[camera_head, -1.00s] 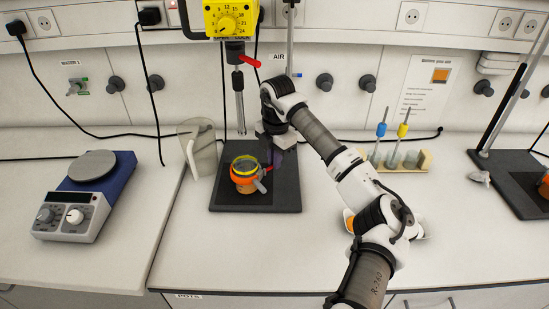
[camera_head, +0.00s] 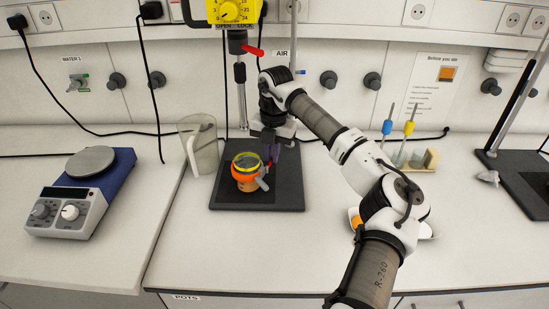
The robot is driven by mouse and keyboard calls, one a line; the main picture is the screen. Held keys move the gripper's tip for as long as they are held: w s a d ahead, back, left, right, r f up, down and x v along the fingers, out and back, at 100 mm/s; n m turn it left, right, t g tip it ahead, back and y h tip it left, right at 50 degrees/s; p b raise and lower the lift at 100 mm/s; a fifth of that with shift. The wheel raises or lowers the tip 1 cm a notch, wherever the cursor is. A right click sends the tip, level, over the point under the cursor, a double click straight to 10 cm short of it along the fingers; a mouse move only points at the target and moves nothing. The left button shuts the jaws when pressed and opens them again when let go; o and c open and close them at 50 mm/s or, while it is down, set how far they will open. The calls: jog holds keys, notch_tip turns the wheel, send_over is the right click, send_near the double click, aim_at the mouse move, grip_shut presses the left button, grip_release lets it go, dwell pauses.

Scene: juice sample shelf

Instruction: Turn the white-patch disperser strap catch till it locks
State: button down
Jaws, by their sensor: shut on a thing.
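The disperser with the yellow head (camera_head: 231,11) stands at the back, left of the middle, with a red lever (camera_head: 253,51) on its collar. On its black base plate (camera_head: 285,200) stands a pot (camera_head: 246,187) with a yellow rim and an orange strap (camera_head: 243,177) around it. A grey lever (camera_head: 262,184) sticks out at the pot's front right. My gripper (camera_head: 270,155) points down at the pot's right side, shut on the strap catch. The catch is mostly hidden by the fingers. I cannot make out a white patch.
A clear jug (camera_head: 205,150) stands close left of the base plate. A hotplate (camera_head: 75,195) is at far left. A rack with blue and yellow droppers (camera_head: 428,160) and a second black stand base (camera_head: 520,180) are at right.

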jog(key=shift+w+a+n+b, duration=0.15)
jog(key=shift+a+n+b, duration=0.2)
jog(key=shift+n, duration=0.85)
jog(key=shift+a, duration=0.1)
jog(key=c, duration=1.5)
grip_release()
